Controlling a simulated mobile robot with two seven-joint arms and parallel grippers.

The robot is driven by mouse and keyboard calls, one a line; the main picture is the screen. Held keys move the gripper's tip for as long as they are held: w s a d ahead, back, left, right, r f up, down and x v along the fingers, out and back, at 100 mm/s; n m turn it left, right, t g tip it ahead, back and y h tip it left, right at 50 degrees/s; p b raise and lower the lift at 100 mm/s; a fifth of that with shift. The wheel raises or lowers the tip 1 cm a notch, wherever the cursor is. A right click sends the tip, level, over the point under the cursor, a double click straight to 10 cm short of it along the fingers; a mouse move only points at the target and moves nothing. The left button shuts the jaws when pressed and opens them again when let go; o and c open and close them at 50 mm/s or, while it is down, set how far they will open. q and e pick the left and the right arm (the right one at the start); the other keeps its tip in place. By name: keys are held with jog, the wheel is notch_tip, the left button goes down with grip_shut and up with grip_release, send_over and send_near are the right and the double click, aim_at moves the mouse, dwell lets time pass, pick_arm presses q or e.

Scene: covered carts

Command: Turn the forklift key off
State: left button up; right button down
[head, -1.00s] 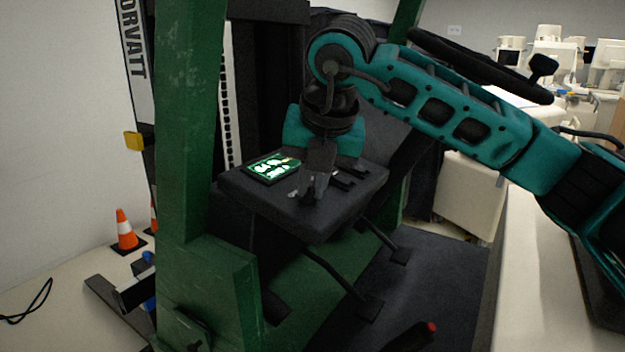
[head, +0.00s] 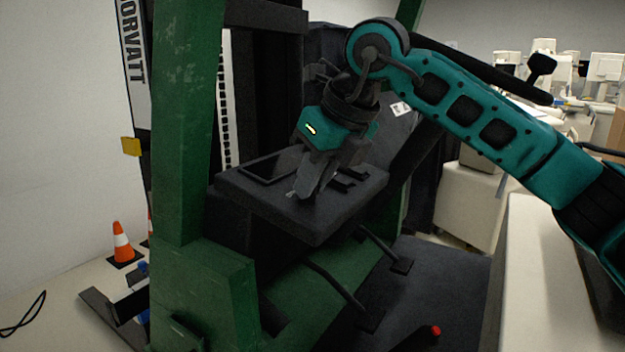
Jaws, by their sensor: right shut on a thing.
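The forklift's dark dashboard (head: 270,200) is in the middle of the head view, inside the green frame. The key (head: 291,195) is a small grey piece at its front, mostly hidden by my fingers. My right gripper (head: 303,190) comes down from above, tilted, and is shut on the key. The display (head: 268,167) on the dashboard, left of the gripper, is dark. My left gripper is not in view.
A green pillar (head: 185,120) stands left of the dashboard. Pedals (head: 370,320) are below. An orange cone (head: 121,242) stands on the floor at left.

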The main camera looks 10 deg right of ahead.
jog(key=shift+d+n+y, duration=0.1)
jog(key=shift+n+y, duration=0.2)
jog(key=shift+n, duration=1.3)
jog(key=c, duration=1.2)
grip_release()
jog(key=shift+c, duration=0.2)
jog(key=v, duration=1.3)
jog(key=shift+w+p, duration=0.25)
jog(key=shift+p, duration=0.1)
